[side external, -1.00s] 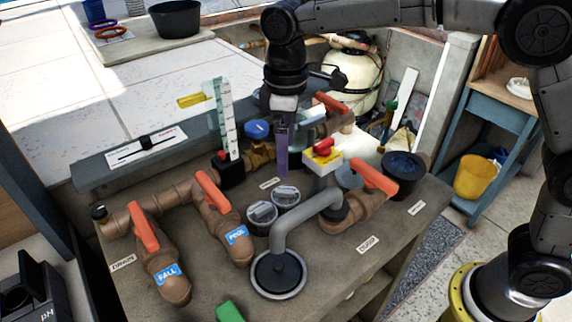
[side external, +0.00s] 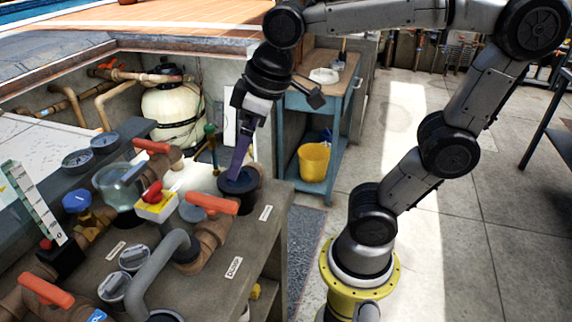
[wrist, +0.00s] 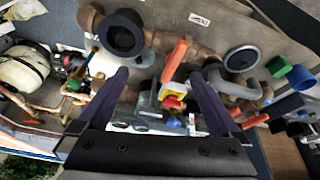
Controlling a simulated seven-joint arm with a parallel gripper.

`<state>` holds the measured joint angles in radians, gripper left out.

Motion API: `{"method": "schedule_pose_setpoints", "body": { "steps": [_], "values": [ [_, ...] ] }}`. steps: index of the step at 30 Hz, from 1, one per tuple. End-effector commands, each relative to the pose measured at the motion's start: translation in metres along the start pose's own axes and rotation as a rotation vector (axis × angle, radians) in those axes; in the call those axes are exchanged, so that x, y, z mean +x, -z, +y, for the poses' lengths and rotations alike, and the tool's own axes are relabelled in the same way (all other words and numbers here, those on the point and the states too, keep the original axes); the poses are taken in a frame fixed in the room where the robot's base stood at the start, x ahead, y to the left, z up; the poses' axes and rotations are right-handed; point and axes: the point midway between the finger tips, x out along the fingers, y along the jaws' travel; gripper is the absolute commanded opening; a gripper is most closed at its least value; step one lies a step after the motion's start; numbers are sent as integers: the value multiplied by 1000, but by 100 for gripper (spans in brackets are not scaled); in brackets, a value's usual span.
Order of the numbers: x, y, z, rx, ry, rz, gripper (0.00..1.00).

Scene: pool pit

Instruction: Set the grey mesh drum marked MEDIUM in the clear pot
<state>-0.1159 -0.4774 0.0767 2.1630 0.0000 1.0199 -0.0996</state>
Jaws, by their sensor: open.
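Two grey mesh drums with pale lids, a rear one (side external: 133,257) and a front one (side external: 115,287), stand side by side on the bench in the side external view. I cannot read which is marked MEDIUM. The clear pot (side external: 118,188) stands behind them, near the blue-capped valve. It looks empty of any drum. My gripper (side external: 237,177) points down with its purple fingers at the black-rimmed cup, well right of both drums and the pot. In the wrist view my gripper (wrist: 158,74) is open, with nothing between its fingers.
The black-rimmed cup (side external: 240,183) is under or just behind my fingertips. Orange-handled pipe valves (side external: 212,204), a yellow box with a red button (side external: 157,205) and a bent grey pipe (side external: 155,270) crowd the bench. A yellow bucket (side external: 313,162) sits on the shelf at right.

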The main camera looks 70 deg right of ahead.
Motion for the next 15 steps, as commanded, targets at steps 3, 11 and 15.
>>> {"method": "schedule_pose_setpoints", "body": {
  "steps": [3,11,15],
  "values": [
    [0,-44,8,104,-28,68,100],
    [10,-84,11,205,-55,131,85],
    [11,-86,11,209,-55,131,85]
  ]
}}
